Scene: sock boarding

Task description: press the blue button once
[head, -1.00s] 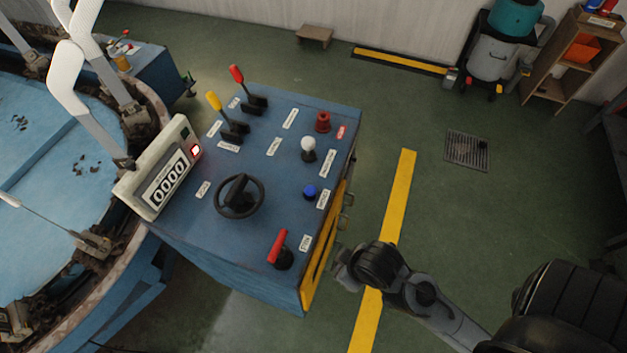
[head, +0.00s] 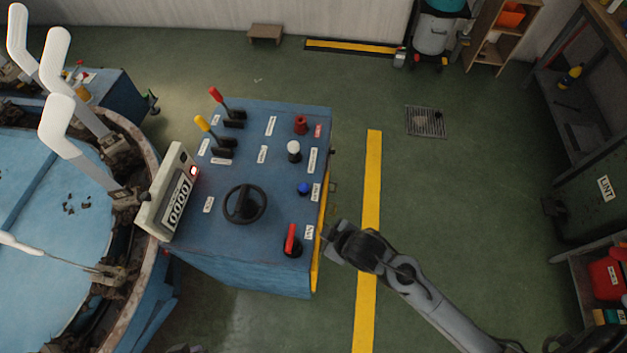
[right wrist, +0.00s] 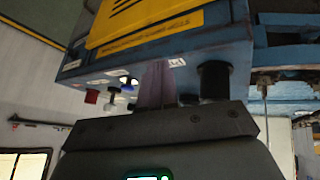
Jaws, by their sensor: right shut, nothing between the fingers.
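The blue button (head: 304,188) is a small round knob near the right edge of the blue control console (head: 275,215), below the white knob. My right gripper (head: 328,236) is just right of the console's right edge, lower in the picture than the button and beside the red lever (head: 291,240). It is shut and empty, apart from the button. In the right wrist view the shut fingers (right wrist: 153,85) point toward the console, which appears upside down, and the blue button (right wrist: 127,88) shows just left of them. My left gripper is not in view.
The console also carries a black wheel (head: 244,204), a white knob (head: 293,151), a red button (head: 300,125), two levers and a counter (head: 178,200) reading 0000 with a red light. A round machine (head: 150,160) stands left. The floor right of the console is open.

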